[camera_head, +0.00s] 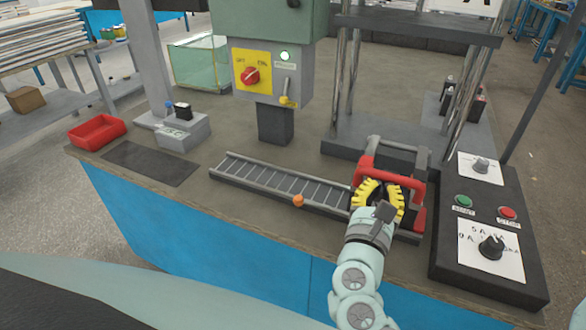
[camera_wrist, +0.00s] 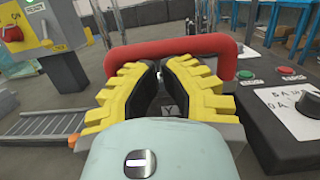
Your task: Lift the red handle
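The red handle (camera_head: 395,172) is a U-shaped bar at the right end of the roller track. In the wrist view, its crossbar (camera_wrist: 180,46) runs across just beyond my fingertips, with its ends bending down on both sides. My gripper (camera_head: 380,188) has yellow ribbed fingers with black inner pads. It is in front of the handle and within its width. In the wrist view, my gripper (camera_wrist: 163,68) shows a narrow gap between the fingers, with nothing held in it. The fingers hide part of the handle's lower area, and I cannot tell whether they touch the bar.
The roller track (camera_head: 280,185) runs left from the handle, with an orange knob (camera_head: 298,201) on its front edge. A control box (camera_head: 487,238) with green and red buttons stands close on the right. Metal columns (camera_head: 352,75) rise behind. A red bin (camera_head: 97,132) sits at the far left.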

